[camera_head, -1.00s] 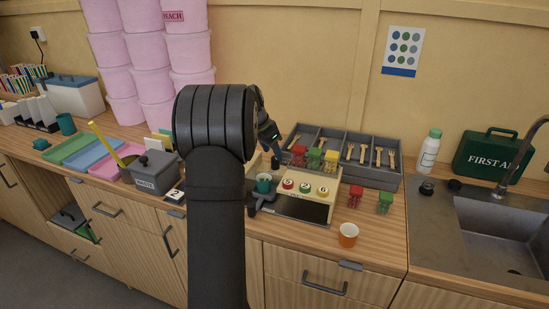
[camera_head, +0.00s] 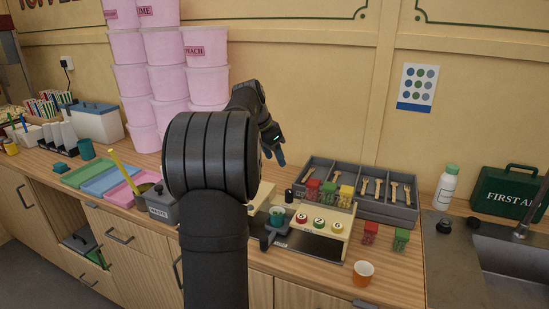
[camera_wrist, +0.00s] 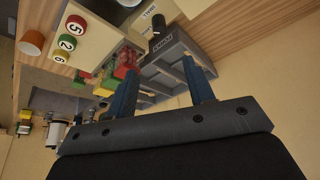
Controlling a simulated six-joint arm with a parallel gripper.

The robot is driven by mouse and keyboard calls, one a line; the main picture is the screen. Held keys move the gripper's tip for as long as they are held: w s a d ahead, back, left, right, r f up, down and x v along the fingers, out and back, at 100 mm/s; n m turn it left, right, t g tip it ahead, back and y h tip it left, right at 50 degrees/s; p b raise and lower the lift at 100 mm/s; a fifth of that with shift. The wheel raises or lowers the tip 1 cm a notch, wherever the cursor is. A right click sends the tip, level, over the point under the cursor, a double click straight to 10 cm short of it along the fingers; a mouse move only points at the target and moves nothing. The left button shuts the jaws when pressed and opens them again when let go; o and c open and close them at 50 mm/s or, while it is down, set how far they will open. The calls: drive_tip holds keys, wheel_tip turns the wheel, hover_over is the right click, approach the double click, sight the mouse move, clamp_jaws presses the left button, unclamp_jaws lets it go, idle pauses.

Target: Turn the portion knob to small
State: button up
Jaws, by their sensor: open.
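A pale dispenser box with numbered round buttons (camera_head: 323,222) stands on the counter right of my arm. A small dark knob-like piece (camera_head: 290,195) sits at its back left. My arm hides the box's left part.
A grey compartment tray (camera_head: 385,208) with wooden forks stands behind the box. An orange cup (camera_head: 363,273) stands at the counter front.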

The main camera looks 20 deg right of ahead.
drive_tip(key=s+n, duration=0.1)
drive_tip(key=n, duration=0.1)
drive_tip(key=n+t+y, duration=0.1)
drive_tip(key=n+t, duration=0.1)
drive_tip(key=n, duration=0.2)
approach(289, 191)
drive_tip(key=x, duration=1)
drive_tip(key=c, duration=1)
